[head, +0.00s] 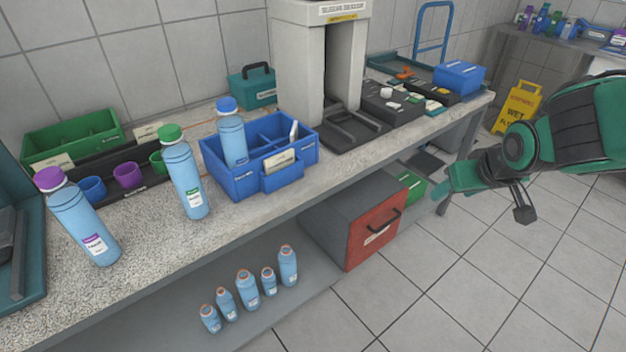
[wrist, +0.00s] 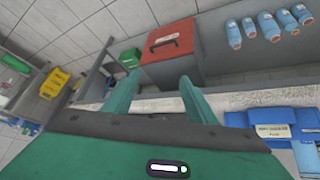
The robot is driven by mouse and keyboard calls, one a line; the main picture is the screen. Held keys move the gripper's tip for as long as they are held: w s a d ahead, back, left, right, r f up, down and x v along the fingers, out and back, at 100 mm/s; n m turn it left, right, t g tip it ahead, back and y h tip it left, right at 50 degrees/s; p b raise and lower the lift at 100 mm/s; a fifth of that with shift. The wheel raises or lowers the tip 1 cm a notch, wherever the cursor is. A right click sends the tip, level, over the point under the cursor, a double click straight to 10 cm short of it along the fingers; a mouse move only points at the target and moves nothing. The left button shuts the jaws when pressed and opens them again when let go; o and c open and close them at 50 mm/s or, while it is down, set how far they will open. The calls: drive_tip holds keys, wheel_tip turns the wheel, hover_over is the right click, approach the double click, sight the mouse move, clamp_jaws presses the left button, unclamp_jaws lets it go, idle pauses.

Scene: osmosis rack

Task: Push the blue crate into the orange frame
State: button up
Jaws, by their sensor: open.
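The blue crate (head: 243,187) stands on the speckled bench, with compartments and a label on its front. A blue-capped bottle (head: 232,140) stands in it, with a small white item at its right. Part of the crate shows at the lower right of the wrist view (wrist: 272,118). A thin orange line (head: 203,127) shows on the bench behind the crate's left side; it may be part of the orange frame, mostly hidden. My gripper (head: 440,196) is open and empty, out beyond the bench front, right of the crate. Its fingers (wrist: 157,95) show apart in the wrist view.
A green-capped bottle (head: 186,182) stands close left of the crate; a purple-capped bottle (head: 85,222) is farther left. A grey scanner arch (head: 345,60) stands right of the crate. Below are a red-fronted box (head: 372,238) and several bottles. A yellow sign (head: 518,105) stands on the floor.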

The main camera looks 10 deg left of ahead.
drive_tip(key=a+n+t+y, duration=0.1)
drive_tip(key=a+n+y, duration=0.3)
drive_tip(key=a, duration=1.5)
drive_tip(key=n+y, duration=0.2)
drive_tip(key=y, duration=0.2)
approach(274, 170)
drive_tip(key=s+d, duration=0.3)
drive_tip(key=x, duration=0.3)
drive_tip(key=f+x, duration=0.1)
drive_tip(key=x, duration=0.1)
drive_tip(key=d+x, duration=0.1)
drive_tip(key=x, duration=0.2)
drive_tip(key=shift+a+f, duration=0.2)
drive_tip(key=shift+f, duration=0.25)
drive_tip(key=shift+w+a, duration=0.65)
drive_tip(key=shift+a, duration=0.05)
drive_tip(key=shift+w+a, duration=0.9)
drive_tip(key=shift+a, duration=0.2)
drive_tip(key=shift+w+a, duration=0.95)
drive_tip(key=shift+a, duration=0.15)
drive_tip(key=shift+w+a, duration=0.95)
drive_tip(key=shift+a, duration=0.2)
drive_tip(key=shift+w+a, duration=0.95)
drive_tip(key=shift+a, duration=0.2)
